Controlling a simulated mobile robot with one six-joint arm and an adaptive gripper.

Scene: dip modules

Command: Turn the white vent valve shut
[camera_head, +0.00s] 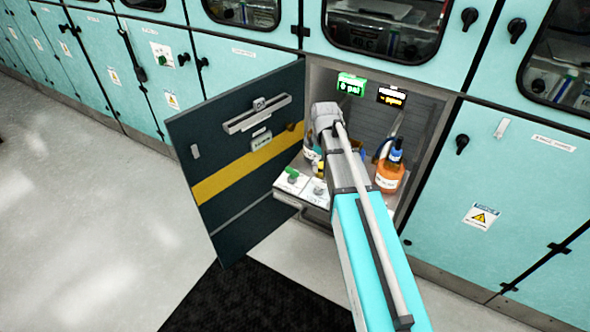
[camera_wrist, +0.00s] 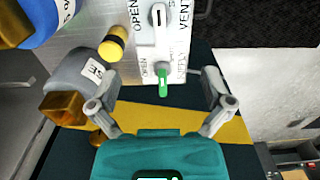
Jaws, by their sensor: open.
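The white vent valve (camera_wrist: 158,16) is at the top of the wrist view, on a pale plate with OPEN printed on its left and VENT on its right. Its handle points up and down in the picture. A green valve (camera_wrist: 163,80) sits below it on a second labelled plate; it also shows in the head view (camera_head: 292,174). My gripper (camera_wrist: 162,82) is open and empty, its fingers apart on either side of the green valve in the picture. The white valve lies ahead of the fingertips, untouched. In the head view my arm hides the fingers.
An orange bottle (camera_head: 390,173) stands right of my arm in the open cabinet. A grey bottle (camera_wrist: 80,83) with a brown cap and a yellow-and-black object (camera_wrist: 113,43) are close to the left finger. The dark cabinet door (camera_head: 232,190) stands open at the left.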

